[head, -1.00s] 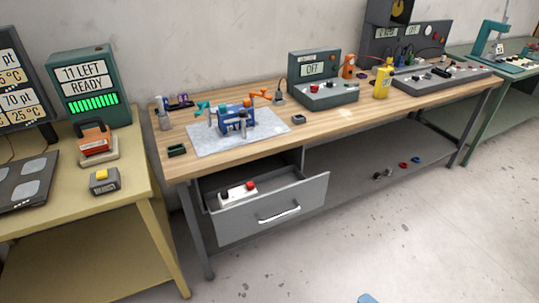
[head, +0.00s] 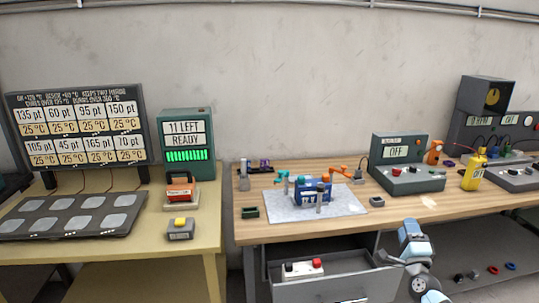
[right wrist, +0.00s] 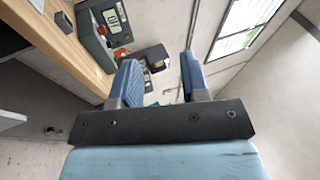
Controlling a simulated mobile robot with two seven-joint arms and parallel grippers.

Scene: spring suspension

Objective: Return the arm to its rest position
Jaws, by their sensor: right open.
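My right gripper (head: 411,229) shows in the head view in front of the workbench's front edge, to the right of the open drawer (head: 335,285). In the right wrist view its two blue-padded fingers (right wrist: 160,82) stand wide apart with nothing between them, so it is open and empty. The workbench edge (right wrist: 65,45) lies to the left of the fingers there. My left gripper is in neither view.
The wooden workbench (head: 262,232) carries a blue fixture (head: 313,190) on a pale mat, a grey-green meter (head: 408,180) reading OFF and a yellow bottle (head: 474,172). The drawer stands out below. A yellow table (head: 120,240) with a heater plate stands at left.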

